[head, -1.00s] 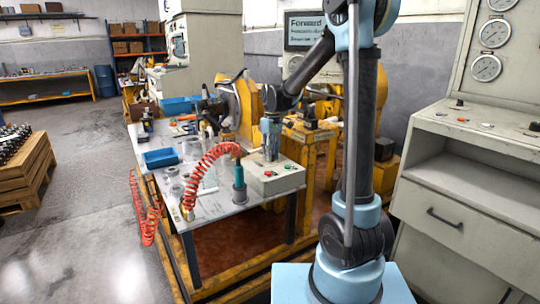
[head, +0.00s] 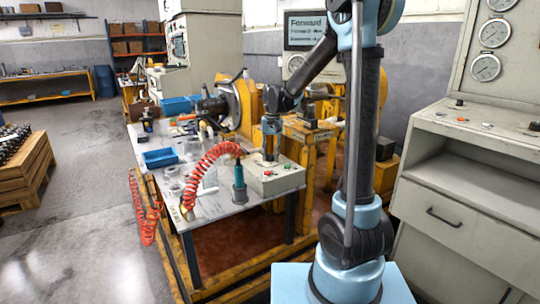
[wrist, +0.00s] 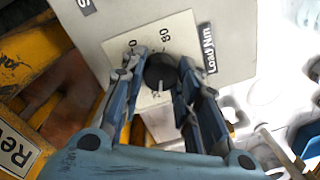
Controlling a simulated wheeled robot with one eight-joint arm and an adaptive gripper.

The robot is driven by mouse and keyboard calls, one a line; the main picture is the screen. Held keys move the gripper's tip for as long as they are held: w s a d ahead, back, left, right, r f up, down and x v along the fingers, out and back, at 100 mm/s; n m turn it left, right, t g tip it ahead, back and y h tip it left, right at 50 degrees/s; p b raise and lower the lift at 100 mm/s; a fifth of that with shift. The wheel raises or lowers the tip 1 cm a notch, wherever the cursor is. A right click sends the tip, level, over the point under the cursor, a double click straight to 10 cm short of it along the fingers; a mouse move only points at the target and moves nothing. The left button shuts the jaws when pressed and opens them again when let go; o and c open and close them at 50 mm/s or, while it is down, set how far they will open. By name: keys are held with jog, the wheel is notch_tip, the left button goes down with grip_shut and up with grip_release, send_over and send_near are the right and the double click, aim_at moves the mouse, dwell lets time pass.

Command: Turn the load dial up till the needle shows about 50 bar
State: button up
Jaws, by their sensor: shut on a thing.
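My gripper (wrist: 161,80) is shut on the dial, one finger on each side, in the wrist view. The fingers hide part of the scale. In the head view my gripper (head: 270,154) points down at the grey control box (head: 276,182) and the dial itself is hidden. A round gauge (head: 295,64) shows behind my arm under the "Forward" screen (head: 304,27); its needle is too small to read.
A red coiled hose (head: 215,155) and a teal cylinder (head: 239,185) stand close left of the control box. A grey cabinet (head: 455,225) with gauges stands at the right.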

aim_at(272, 155)
jog(key=shift+m, duration=0.7)
jog(key=o, duration=1.1)
jog(key=shift+c, duration=0.2)
notch_tip(272, 155, up, 12)
jog(key=shift+d, duration=0.35)
jog(key=shift+s, duration=0.1)
